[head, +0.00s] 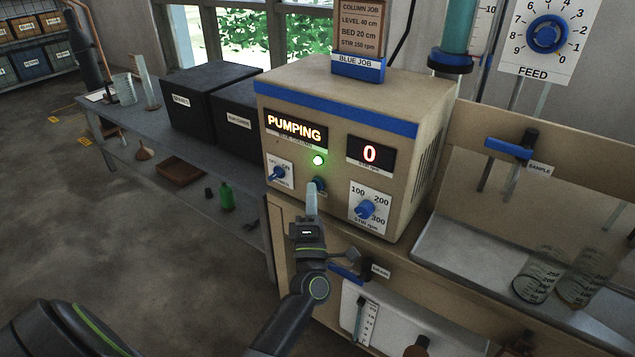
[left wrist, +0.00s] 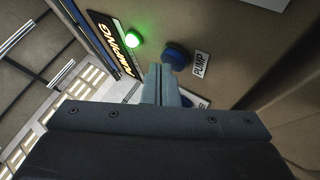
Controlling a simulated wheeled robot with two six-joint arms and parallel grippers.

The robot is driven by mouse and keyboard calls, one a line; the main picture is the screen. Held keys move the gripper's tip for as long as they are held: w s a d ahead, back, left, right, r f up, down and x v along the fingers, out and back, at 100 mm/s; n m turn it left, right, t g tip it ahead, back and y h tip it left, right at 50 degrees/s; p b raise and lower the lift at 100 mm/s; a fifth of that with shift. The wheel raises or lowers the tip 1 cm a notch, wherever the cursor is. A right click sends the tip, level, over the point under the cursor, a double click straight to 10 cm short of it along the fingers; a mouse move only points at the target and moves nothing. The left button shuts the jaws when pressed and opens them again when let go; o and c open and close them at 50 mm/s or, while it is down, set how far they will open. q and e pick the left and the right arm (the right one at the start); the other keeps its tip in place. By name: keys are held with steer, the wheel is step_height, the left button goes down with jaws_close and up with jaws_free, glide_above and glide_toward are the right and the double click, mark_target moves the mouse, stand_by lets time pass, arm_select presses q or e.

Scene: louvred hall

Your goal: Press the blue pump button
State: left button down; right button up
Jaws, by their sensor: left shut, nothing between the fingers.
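The blue pump button (head: 319,183) is on the front of the beige control box (head: 400,100), under a lit green lamp (head: 318,160). The display (head: 294,127) reads PUMPING. In the left wrist view the round blue button (left wrist: 177,56) sits beside a PUMP label (left wrist: 201,64). My left gripper (head: 312,188) is shut and empty, its fingertips at the button's lower left in the head view. In the left wrist view the fingertips (left wrist: 160,70) are close by the button; I cannot tell whether they touch it. My right gripper is not in view.
A power switch (head: 278,174) is left of the button and a blue stir knob (head: 366,209) is right of it, below a display reading 0 (head: 370,154). Glass beakers (head: 535,275) stand at the right.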

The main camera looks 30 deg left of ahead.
arm_select(q)
steer(key=s, duration=0.6)
steer(key=shift+a+p, duration=0.25)
steer(key=shift+p, duration=0.2)
